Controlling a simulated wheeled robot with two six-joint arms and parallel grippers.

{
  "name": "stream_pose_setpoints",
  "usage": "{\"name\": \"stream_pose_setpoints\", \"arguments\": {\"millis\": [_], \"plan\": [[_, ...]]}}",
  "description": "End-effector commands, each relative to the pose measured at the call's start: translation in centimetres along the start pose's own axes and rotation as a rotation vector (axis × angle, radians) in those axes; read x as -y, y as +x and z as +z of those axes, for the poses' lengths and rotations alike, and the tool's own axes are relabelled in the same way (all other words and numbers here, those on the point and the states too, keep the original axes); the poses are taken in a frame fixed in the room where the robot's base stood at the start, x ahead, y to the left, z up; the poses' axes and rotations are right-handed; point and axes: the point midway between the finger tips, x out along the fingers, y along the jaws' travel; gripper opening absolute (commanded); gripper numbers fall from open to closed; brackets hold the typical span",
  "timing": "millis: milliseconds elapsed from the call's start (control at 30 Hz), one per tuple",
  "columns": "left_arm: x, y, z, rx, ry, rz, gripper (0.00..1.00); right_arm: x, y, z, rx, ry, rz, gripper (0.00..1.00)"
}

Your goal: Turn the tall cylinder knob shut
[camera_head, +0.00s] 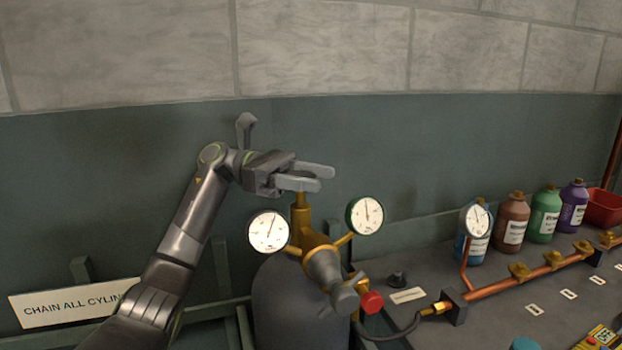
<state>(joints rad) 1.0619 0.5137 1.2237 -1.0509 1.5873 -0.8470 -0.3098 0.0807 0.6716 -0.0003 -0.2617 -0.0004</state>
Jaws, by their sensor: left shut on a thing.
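The tall cylinder (285,300) is dark grey and stands at the lower centre, its lower part cut off by the picture's edge. A brass valve stem (301,218) rises from its top. My left gripper (312,179) is at the top of this stem, its fingers shut around the knob there. The fingers hide most of the knob, so its turn position cannot be read. My right gripper is not in view.
Two round gauges (268,231) (365,215) flank the stem, with a grey regulator handle (340,292) and red knob (371,302) in front. A copper pipe (545,268) and several bottles (512,220) stand on the bench at right. A sign (65,302) is at left.

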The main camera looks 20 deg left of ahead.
Motion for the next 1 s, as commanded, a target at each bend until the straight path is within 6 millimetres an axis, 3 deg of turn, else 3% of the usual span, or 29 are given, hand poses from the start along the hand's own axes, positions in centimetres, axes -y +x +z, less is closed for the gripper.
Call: {"name": "stream_pose_setpoints", "arguments": {"millis": [167, 200, 333, 667, 767, 1000], "plan": [[0.0, 0.0, -0.1, -0.001, -0.001, 0.001, 0.27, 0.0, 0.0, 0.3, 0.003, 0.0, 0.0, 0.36], [0.0, 0.0, -0.1, -0.001, -0.001, 0.001, 0.55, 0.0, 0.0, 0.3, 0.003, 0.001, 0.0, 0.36], [0.0, 0.0, 0.0, -0.001, -0.001, 0.002, 0.72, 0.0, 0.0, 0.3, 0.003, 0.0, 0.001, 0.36], [0.0, 0.0, 0.3, -0.001, 0.0, 0.002, 0.72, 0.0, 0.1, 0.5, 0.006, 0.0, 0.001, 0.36], [0.0, 0.0, 1.4, -0.001, 0.003, 0.002, 0.72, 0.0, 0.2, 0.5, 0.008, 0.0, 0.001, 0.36], [0.0, 0.0, 6.0, -0.001, 0.003, 0.003, 0.72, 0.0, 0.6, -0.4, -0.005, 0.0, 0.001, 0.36]]}}
